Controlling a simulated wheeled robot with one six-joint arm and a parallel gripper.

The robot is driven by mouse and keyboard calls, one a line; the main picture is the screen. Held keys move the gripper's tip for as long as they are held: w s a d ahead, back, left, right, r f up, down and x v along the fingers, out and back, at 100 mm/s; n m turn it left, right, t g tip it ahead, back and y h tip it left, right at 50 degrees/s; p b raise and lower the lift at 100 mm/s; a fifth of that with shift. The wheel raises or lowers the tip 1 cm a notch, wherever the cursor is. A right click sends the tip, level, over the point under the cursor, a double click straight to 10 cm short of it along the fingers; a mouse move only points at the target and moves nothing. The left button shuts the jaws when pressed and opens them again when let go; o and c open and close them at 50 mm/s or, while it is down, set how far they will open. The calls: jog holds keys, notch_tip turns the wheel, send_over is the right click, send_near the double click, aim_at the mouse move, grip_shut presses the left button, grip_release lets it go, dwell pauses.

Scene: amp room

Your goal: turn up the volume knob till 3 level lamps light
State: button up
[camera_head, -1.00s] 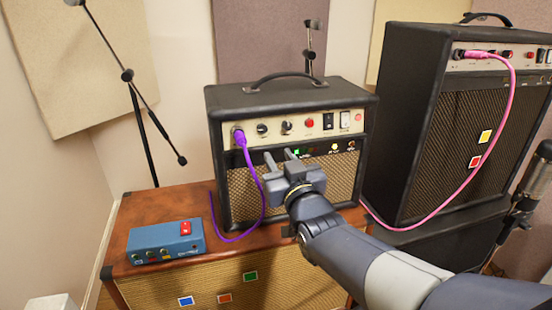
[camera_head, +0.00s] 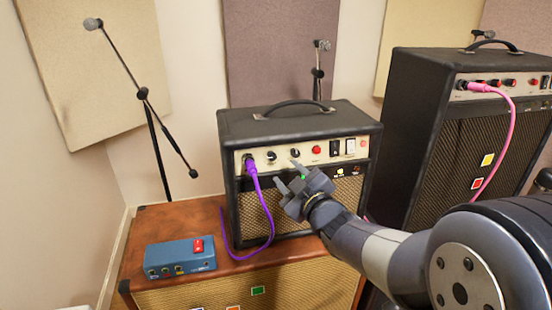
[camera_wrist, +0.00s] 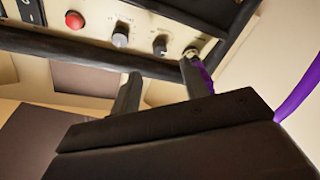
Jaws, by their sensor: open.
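The small black amp (camera_head: 300,125) stands on a brown cabinet, its cream panel facing me. Two dark knobs sit on the panel, a left one (camera_head: 271,156) and a right one (camera_head: 294,153); both also show in the wrist view, (camera_wrist: 160,44) and (camera_wrist: 120,36). I cannot read which is volume. A green lamp (camera_head: 303,177) glows below the panel, partly behind my gripper, with a pale yellow lamp (camera_head: 340,172) to its right; other lamps may be hidden. My gripper (camera_head: 288,174) is open and empty, fingertips (camera_wrist: 160,70) just short of the knobs and touching neither.
A purple cable (camera_head: 263,198) is plugged in left of the knobs, close to one finger. A red button (camera_head: 316,150) and switches (camera_head: 350,146) sit to their right. A blue pedal box (camera_head: 180,258) lies on the brown cabinet (camera_head: 140,226). A larger amp (camera_head: 425,130) stands at right.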

aim_at(273, 159)
jog(key=x, duration=0.7)
jog(key=shift+w+a, duration=0.15)
jog(key=shift+w, duration=0.2)
jog(key=shift+c, duration=0.5)
grip_shut()
jog(key=shift+f, duration=0.1)
